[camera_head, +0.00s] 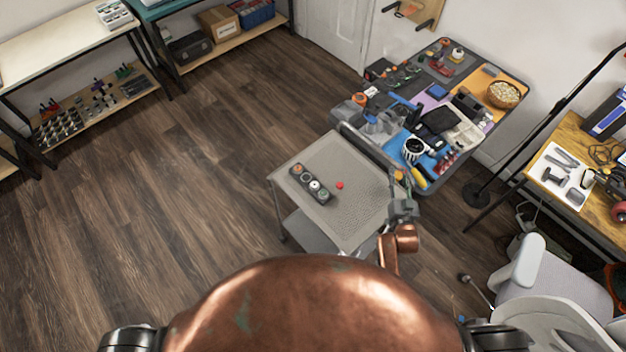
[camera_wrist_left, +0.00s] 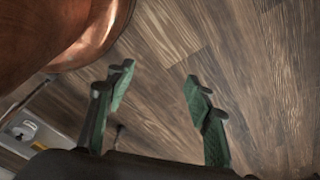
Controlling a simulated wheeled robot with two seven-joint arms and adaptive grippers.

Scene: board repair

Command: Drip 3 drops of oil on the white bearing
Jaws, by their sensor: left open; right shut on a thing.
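A dark strip (camera_head: 309,181) with several round bearings lies on the grey cart top (camera_head: 345,215). The white bearing (camera_head: 314,185) is one of them, between darker ones. My right gripper (camera_head: 403,199) is at the cart's right edge, apart from the strip. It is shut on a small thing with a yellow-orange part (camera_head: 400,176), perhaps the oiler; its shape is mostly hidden. A small red piece (camera_head: 339,185) lies on the cart right of the strip. My left gripper (camera_wrist_left: 158,76) is open and empty above the wooden floor in the left wrist view.
A table (camera_head: 513,80) crowded with tools, parts and a bowl stands behind the cart at the right. A wooden workbench (camera_head: 571,134) and a grey chair (camera_head: 570,270) are at the far right. The cart top around the strip is mostly clear, and open floor lies to the left.

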